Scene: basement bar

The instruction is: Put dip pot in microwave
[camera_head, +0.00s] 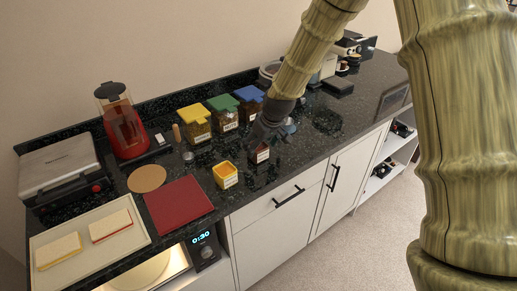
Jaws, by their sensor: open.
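Two small square labelled pots stand near the counter's front edge. One is a yellow pot (225,176); the other is a dark reddish-brown pot (261,155) to its right. The labels are too small to read, so I cannot tell which is the dip pot. My gripper (264,140) is open and points down right at the dark pot, partly covering it; I cannot tell whether it touches. The microwave (204,249) is under the counter at lower left. Its display reads 0:30, and its lit interior (153,273) shows a round plate.
A red board (178,207), a tray (108,259) with two sandwich-like slabs, a round cork mat (147,178), a grill (61,171) and a red appliance (123,122) crowd the left. Lidded jars (195,124) stand behind my gripper. The counter right of the pots is fairly clear.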

